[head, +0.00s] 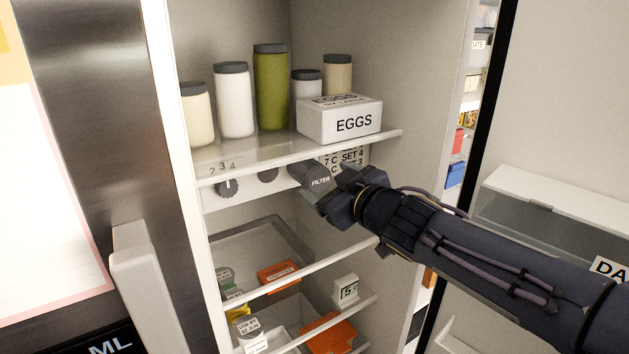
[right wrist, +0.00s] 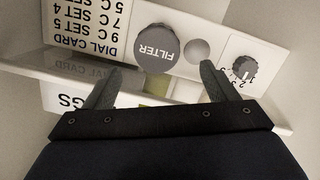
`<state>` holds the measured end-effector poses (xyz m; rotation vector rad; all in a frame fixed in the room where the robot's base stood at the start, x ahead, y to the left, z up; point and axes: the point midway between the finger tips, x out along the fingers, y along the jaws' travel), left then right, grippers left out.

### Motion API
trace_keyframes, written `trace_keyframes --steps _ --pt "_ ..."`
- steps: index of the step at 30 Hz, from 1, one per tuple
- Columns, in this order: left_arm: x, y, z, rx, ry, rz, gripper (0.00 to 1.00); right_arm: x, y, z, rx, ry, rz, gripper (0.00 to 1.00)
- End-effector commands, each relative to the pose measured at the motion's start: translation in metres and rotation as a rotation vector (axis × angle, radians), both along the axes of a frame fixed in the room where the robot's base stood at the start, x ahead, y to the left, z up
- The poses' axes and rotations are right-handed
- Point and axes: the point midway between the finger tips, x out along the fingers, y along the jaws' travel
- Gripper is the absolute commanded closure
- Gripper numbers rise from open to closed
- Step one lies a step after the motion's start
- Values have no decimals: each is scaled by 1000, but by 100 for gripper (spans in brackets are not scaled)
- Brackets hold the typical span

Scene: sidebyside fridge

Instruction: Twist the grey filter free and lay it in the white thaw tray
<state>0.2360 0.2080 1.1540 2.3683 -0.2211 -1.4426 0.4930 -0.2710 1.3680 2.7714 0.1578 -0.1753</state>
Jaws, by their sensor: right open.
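The grey filter (head: 316,176) is a round cylinder marked FILTER, sticking out of the white control panel under the egg shelf. In the right wrist view its face (right wrist: 155,50) shows upside down, and it appears seated in the panel. My right gripper (head: 330,187) is open in front of the filter. In the right wrist view its fingers (right wrist: 158,80) stand apart, one to each side below the filter face, with nothing between them. Whether a finger touches the filter I cannot tell. I cannot pick out the white thaw tray with certainty. My left gripper is not in view.
An egg box (head: 339,120) and several jars stand on the shelf above. Orange packs (head: 279,274) lie on lower shelves.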

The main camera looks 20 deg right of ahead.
Motion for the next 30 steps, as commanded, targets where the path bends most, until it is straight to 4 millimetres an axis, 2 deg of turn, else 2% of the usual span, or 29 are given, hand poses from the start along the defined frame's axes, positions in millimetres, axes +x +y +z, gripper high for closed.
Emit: trace_keyframes --steps 9,15,27,30 --pt "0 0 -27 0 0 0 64 44 3 -12 1 0 1 21" --pt "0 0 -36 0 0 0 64 67 6 -13 0 0 1 21" --pt "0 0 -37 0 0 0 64 74 6 -11 0 1 -1 21" --pt "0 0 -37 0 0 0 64 74 6 -11 0 1 -1 34"
